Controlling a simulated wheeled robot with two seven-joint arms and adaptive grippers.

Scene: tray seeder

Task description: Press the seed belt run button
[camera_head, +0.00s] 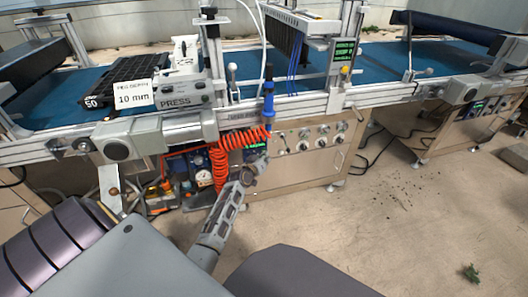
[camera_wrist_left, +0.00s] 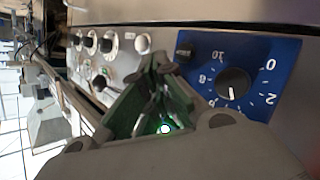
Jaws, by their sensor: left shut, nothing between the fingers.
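The control panel (camera_head: 312,148) with knobs and buttons is on the front of the machine below the belt in the head view. My left gripper (camera_head: 258,164) is shut and empty at the panel's left part. In the left wrist view the shut fingertips (camera_wrist_left: 162,64) are close to the panel face; I cannot tell if they touch it. I cannot make out which control is the seed belt run button; some of the panel is hidden behind the fingers. My right gripper is not in view.
A coiled orange hose (camera_head: 218,160) hangs left of the gripper. The blue belt (camera_head: 385,75) runs above.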

